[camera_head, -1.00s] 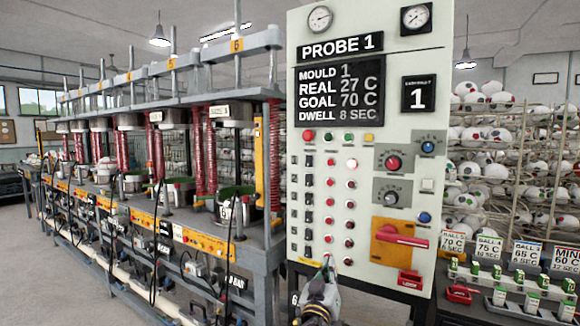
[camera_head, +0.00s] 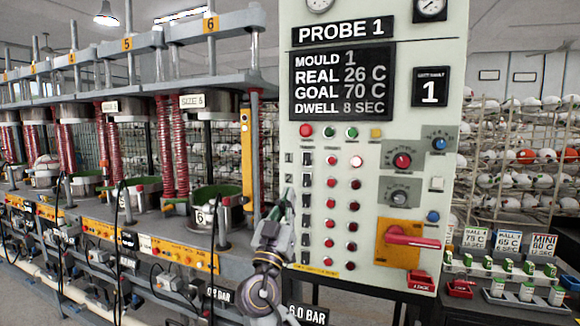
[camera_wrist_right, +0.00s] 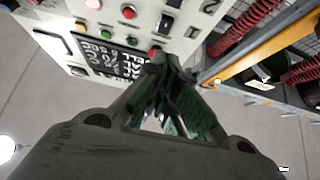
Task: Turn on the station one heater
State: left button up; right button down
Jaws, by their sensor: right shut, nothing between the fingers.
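The control panel (camera_head: 330,225) headed PROBE 1 shows mould 1, real 26 C, goal 70 C. A column of black rocker switches runs down its left side; the top rocker (camera_head: 305,158) sits level with numeral 1. Red lamps stand beside the rockers; the top right lamp (camera_head: 357,161) looks brighter and paler than those below. My right gripper (camera_head: 286,203) is shut and empty, at the panel's left edge, left of the rockers. In the right wrist view its fingers (camera_wrist_right: 172,68) point toward the panel near a red button (camera_wrist_right: 154,52). I cannot tell whether they touch it. My left gripper is not in view.
A press bench (camera_head: 180,225) with moulds and red coiled hoses stands left of the panel. A red handle (camera_head: 410,240) sticks out at the panel's lower right. Ball racks (camera_head: 520,150) and a tray of small bottles (camera_head: 515,300) are at the right.

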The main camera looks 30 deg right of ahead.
jog(key=p, duration=0.3)
send_near(306, 154)
notch_tip(306, 154, up, 3)
pick_arm(q)
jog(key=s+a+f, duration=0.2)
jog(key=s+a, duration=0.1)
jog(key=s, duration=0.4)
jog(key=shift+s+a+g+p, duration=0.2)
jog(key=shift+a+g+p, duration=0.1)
jog(key=shift+p, duration=0.05)
pick_arm(e)
jog(key=shift+w+d+f, duration=0.15)
jog(key=shift+w+d, duration=1.05)
jog(key=shift+d, duration=0.15)
